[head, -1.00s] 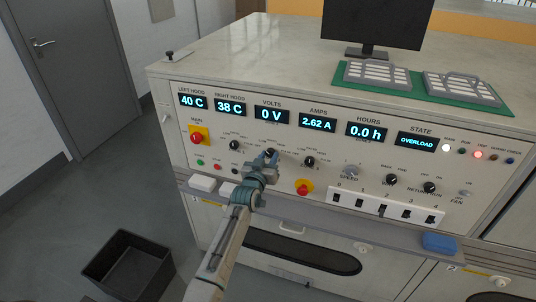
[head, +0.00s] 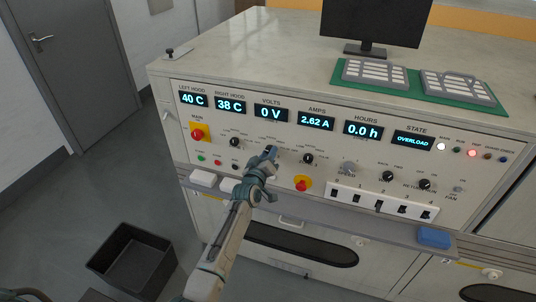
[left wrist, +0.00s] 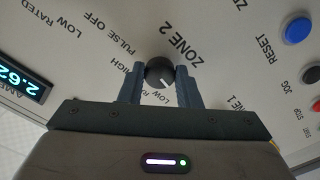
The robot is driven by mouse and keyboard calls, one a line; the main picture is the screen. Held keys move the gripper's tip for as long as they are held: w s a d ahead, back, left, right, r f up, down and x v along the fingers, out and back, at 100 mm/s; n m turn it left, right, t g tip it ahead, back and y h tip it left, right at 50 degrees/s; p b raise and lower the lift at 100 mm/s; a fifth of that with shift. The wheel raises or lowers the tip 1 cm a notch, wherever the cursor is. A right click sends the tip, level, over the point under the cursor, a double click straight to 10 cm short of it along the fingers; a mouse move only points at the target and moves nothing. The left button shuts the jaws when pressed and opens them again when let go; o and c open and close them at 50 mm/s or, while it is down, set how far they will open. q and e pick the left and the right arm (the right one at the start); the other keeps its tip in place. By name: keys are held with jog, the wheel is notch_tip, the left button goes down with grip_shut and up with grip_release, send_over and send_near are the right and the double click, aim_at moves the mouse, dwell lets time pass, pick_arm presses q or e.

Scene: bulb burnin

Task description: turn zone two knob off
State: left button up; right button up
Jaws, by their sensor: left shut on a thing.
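The zone two knob (left wrist: 160,72) is a round black knob with a white pointer line, beside the printed "ZONE 2" label in the left wrist view. Its pointer line faces the lower right of that picture, toward the gripper side. My left gripper (left wrist: 159,80) has one finger on each side of the knob and is shut on it. My right gripper is not in view.
The neighbouring black knobs (head: 234,142) and (head: 308,159) flank the gripper. A row of white switches (head: 381,202) is farther right. The state display (head: 413,141) reads OVERLOAD. A black bin (head: 132,257) stands on the floor.

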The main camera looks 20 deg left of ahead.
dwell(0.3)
pick_arm(q)
jog(key=o, duration=1)
jog(key=s, duration=1)
jog(key=shift+s+a, duration=0.2)
jog(key=shift+s, duration=0.2)
